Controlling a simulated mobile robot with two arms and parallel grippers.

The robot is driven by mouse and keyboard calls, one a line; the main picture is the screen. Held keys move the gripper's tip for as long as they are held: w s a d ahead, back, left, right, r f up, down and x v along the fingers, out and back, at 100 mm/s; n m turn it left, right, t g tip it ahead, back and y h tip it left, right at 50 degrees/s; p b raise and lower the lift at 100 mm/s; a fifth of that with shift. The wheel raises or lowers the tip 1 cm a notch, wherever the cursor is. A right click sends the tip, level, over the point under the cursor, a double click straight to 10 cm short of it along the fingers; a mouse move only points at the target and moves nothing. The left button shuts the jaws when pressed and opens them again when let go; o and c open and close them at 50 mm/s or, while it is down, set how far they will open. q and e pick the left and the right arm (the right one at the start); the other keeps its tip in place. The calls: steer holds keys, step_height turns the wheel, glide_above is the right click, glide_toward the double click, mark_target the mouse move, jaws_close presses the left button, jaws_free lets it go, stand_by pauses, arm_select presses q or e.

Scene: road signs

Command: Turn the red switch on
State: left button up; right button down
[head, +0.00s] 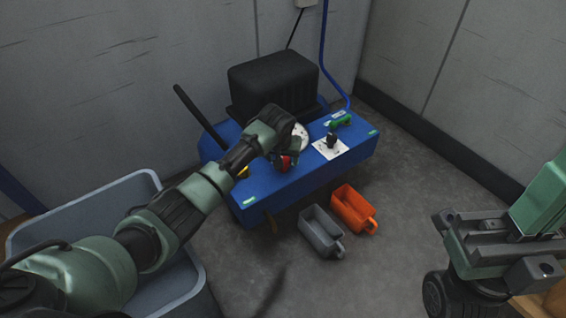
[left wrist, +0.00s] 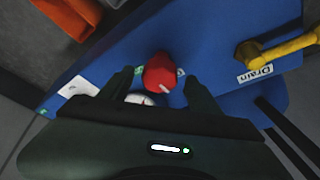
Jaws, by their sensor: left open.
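The red switch (head: 284,164) is a knob on the front of the blue machine (head: 235,185). In the left wrist view the red switch (left wrist: 158,71) has a small white mark on its near edge. My left gripper (left wrist: 157,80) is open, with one dark finger on each side of the switch. I see a gap on both sides, so the fingers look apart from the knob. In the head view my left gripper (head: 288,158) hangs over the machine and partly hides the switch.
A white dial (head: 300,137), a black knob on a white plate (head: 331,152) and a green handle (head: 341,120) are on the machine. A yellow handle (left wrist: 282,47) sits beside a "Drain" label. Grey (head: 320,235) and orange (head: 353,210) bins lie on the floor.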

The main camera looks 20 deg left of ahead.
arm_select(q)
steer(key=shift+w+f, duration=0.15)
steer(key=shift+f, duration=0.2)
